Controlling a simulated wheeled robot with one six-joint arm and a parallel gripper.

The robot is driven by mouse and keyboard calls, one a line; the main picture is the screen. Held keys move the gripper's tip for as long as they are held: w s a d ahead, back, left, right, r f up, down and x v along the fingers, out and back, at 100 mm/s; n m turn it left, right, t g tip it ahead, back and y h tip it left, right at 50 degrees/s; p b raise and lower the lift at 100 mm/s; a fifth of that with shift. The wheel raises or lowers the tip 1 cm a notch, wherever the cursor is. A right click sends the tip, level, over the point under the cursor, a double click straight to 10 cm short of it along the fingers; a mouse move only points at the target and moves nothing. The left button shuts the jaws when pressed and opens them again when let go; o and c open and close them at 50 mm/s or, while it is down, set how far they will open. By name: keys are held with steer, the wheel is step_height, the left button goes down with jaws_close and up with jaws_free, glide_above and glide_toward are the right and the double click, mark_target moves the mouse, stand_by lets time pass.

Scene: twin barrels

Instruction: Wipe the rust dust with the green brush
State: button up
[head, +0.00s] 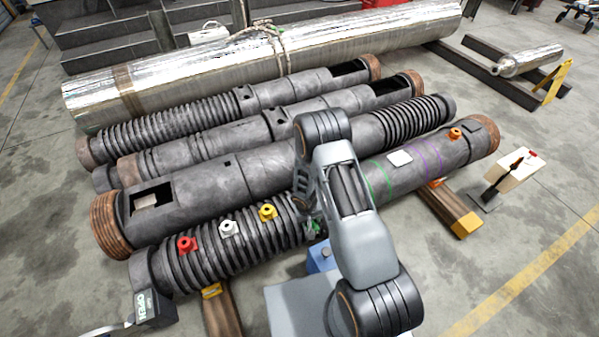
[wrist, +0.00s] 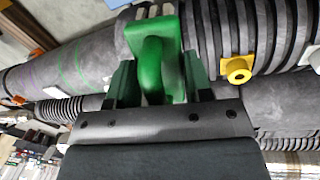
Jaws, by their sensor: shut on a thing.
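The green brush (wrist: 150,50) is held in my gripper (wrist: 158,82), whose two dark green jaws close on its handle in the wrist view. The brush lies against or just in front of a grey ribbed barrel; I cannot tell whether it touches. In the head view only a small green bit of the brush (head: 315,226) shows beside the front barrel (head: 345,190), and my arm hides most of the gripper. I cannot make out a separate patch of rust dust; brown rusty ends show on several barrels.
Red (head: 187,244), white (head: 228,228) and yellow (head: 267,212) fittings stick up from the front barrel's ribs. A white plate (head: 400,158) and an orange fitting (head: 455,133) sit further right on it. A white box (head: 514,170) stands at the right. Floor is free at front right.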

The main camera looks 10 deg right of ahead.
steer(key=w+d+f+b, duration=0.1)
steer(key=w+f+b, duration=0.1)
steer(key=w+b, duration=0.5)
steer(key=w+d+f+b, duration=0.2)
steer(key=w+f+b, duration=0.1)
steer(key=w+b, duration=0.4)
steer(key=w+a+r+n+b, duration=0.2)
steer(key=w+a+r+b, duration=0.1)
steer(key=w+b, duration=0.5)
step_height(320, 180, down, 7)
steer(key=b, duration=0.5)
steer(key=shift+a+r+y, duration=0.15)
steer(key=shift+a+y, duration=0.05)
steer(key=shift+y, duration=0.1)
steer(key=shift+w, duration=0.1)
